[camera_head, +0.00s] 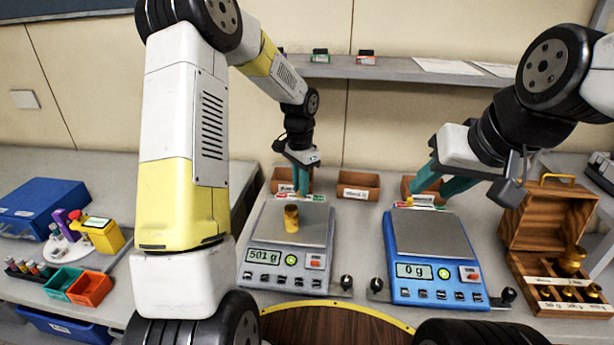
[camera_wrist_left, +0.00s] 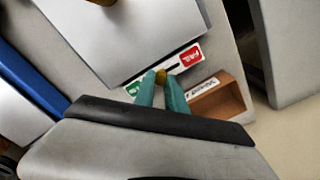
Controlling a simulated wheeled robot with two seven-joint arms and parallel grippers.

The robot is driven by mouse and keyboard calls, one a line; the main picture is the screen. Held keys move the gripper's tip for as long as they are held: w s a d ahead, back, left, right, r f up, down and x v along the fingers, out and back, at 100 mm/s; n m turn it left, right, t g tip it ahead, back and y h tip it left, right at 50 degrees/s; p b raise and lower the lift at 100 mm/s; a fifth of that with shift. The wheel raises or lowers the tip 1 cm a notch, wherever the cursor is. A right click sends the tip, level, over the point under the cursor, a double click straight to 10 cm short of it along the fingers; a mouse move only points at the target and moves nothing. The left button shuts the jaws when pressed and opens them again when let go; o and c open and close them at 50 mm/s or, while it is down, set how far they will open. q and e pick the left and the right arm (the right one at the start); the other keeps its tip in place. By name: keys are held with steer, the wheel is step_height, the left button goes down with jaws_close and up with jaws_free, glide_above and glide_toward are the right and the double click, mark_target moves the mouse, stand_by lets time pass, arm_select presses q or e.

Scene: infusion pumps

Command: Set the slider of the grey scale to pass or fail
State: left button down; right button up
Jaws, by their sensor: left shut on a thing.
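The grey scale (camera_head: 265,228) stands at the middle of the table, reads 501 g and carries a brass weight (camera_head: 291,218). On its back strip, the left wrist view shows a red FAIL label (camera_wrist_left: 190,54), a mostly hidden green label (camera_wrist_left: 132,89) and the slider's yellow knob (camera_wrist_left: 160,75) between them. My left gripper (camera_head: 301,185) is behind the grey scale; in the left wrist view (camera_wrist_left: 161,84) its teal fingers are shut on the knob. My right gripper (camera_head: 441,188) is open behind the blue scale, its fingers apart.
The blue scale (camera_head: 428,233) reads 0 g, with an empty pan. Small wooden bins (camera_head: 358,186) stand behind the scales. A wooden weight box (camera_head: 550,215) is at the right; a blue box (camera_head: 45,205) and coloured trays (camera_head: 92,288) are at the left.

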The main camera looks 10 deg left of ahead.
arm_select(q)
steer(key=d, duration=0.3)
steer(key=shift+d, duration=0.35)
steer(key=c, duration=1.4)
jaws_free()
steer(key=shift+o, duration=0.2)
step_height(320, 180, up, 8)
steer(key=s+a+r+n+t, duration=0.3)
steer(key=s+a+r+n, duration=0.1)
steer(key=s+r, duration=0.85)
steer(key=s+a+n+t+h, duration=0.2)
steer(key=s+n+t, duration=0.1)
steer(key=s, duration=1.1)
steer(key=shift+r+n, duration=0.2)
steer(key=shift+n, duration=0.5)
